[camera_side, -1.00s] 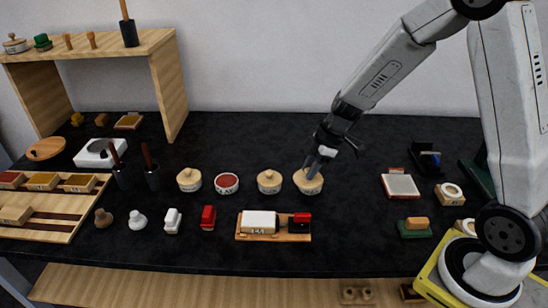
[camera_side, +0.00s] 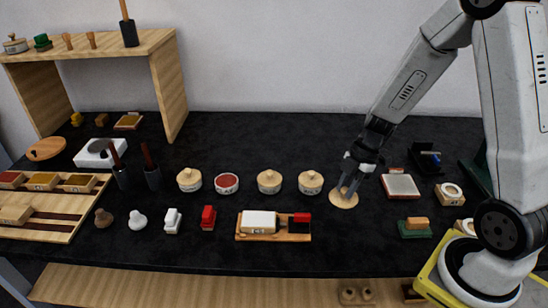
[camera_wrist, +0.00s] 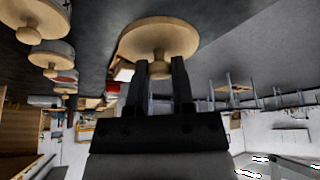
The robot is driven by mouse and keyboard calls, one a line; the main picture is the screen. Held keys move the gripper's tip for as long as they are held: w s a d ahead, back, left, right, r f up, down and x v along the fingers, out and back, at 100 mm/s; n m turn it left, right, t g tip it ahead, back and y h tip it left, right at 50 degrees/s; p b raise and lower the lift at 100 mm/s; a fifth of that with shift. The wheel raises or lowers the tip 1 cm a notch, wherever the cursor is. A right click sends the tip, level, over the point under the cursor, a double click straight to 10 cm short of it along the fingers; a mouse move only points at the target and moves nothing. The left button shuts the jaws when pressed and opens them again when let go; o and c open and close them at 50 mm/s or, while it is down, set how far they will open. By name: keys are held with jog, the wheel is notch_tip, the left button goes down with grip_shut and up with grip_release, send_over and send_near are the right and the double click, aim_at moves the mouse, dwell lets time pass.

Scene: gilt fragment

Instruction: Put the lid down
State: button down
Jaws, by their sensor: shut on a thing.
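My gripper (camera_side: 347,188) points down and is shut on the knob of a round pale wooden lid (camera_side: 343,199). The lid is level, right of the row of jars, low over the black table or on it; I cannot tell if it touches. In the wrist view my gripper (camera_wrist: 161,68) has the knob between its fingertips, with the lid (camera_wrist: 158,36) beyond. One jar (camera_side: 227,183) stands open with red contents. The other jars in the row, such as the rightmost one (camera_side: 310,183), have knobbed lids on.
Right of the lid are a framed pad (camera_side: 400,186) and a green block with a wooden top (camera_side: 414,228). A wooden tray with a white block (camera_side: 259,223) is at the front left. The black table is clear behind and in front of the lid.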

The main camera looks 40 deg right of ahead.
jog(key=shift+f, duration=1.9)
jog(key=shift+f, duration=1.75)
jog(key=shift+f, duration=0.15)
jog(key=shift+c, duration=2.4)
grip_release()
jog(key=v, duration=1.2)
jog(key=shift+a, duration=0.1)
